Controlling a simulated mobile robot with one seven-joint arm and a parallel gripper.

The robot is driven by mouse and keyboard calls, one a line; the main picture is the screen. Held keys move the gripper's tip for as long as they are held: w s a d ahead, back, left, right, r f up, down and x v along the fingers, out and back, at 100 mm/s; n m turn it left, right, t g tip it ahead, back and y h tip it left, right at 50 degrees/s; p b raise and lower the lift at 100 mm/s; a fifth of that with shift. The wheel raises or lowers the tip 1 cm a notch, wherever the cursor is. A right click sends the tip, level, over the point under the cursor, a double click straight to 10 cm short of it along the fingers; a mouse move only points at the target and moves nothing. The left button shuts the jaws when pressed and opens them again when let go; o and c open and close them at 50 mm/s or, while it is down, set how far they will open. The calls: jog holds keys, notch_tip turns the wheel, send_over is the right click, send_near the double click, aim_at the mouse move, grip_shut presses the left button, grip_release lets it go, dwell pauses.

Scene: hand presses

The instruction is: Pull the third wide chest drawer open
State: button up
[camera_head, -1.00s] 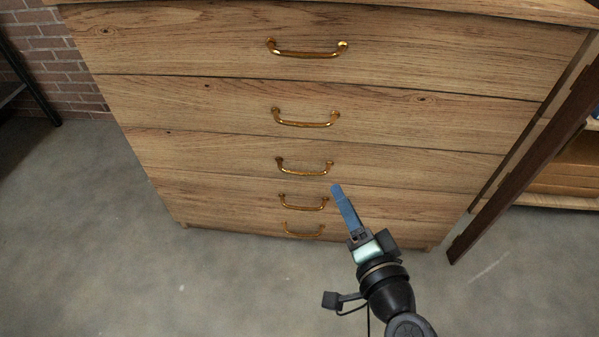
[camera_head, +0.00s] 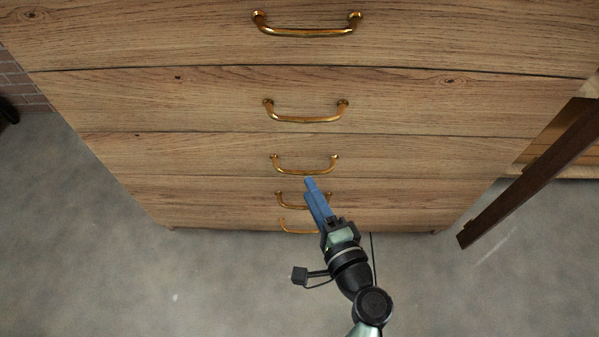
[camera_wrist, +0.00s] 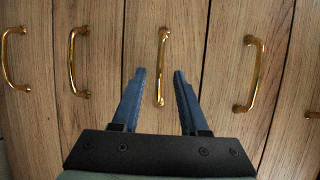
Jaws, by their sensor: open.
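The wide wooden chest (camera_head: 420,105) has a column of drawers with brass bar handles. The third drawer (camera_head: 220,153) is closed, and its handle (camera_head: 304,170) shows just above my gripper (camera_head: 311,183). In the wrist view this handle (camera_wrist: 162,55) is the middle one and appears between the two blue fingers of my gripper (camera_wrist: 160,73). The fingers are open and empty, apart from each other on either side of the handle in that view. I cannot tell how far the tips are from the drawer front. My gripper partly hides the lower handles.
The second drawer handle (camera_head: 305,118) and the top drawer handle (camera_head: 306,30) are above. The fourth handle (camera_head: 289,202) is close beside my fingers. A dark wooden post or panel (camera_head: 535,175) leans at the right. The concrete floor (camera_head: 90,260) in front is clear.

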aim_at(300, 171)
jog(key=b+x, duration=0.1)
jog(key=x, duration=0.5)
jog(key=shift+w+a+b, duration=0.1)
jog(key=shift+w+b, duration=0.2)
grip_shut()
dwell(1.1)
